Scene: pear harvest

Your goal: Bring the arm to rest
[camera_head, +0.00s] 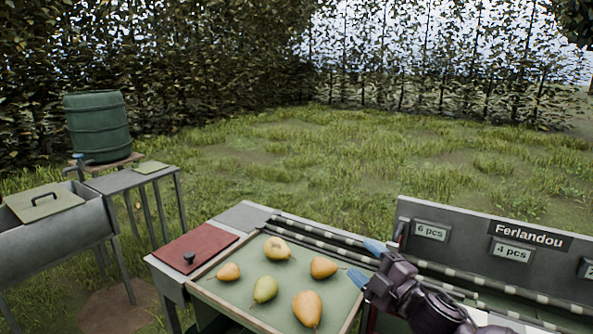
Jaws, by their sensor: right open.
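My right gripper (367,262) comes in from the lower right, with its two blue fingertips apart and nothing between them. It is over the right edge of the green sorting tray (240,308), close to the pears. Several pears lie apart on the tray: a yellow one with a brown patch (277,249), a small orange-yellow one (228,272), a green one (265,289), an orange one at the right (324,267) and a large orange one in front (307,308). My left gripper is not in view.
A red lid with a knob (197,252) is left of the tray. Striped rails (330,241) run behind it. A grey panel with a "Ferlandou" sign (529,237) stands at the right. A metal sink (60,235) and green barrel (97,127) are left. Open grass lies beyond.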

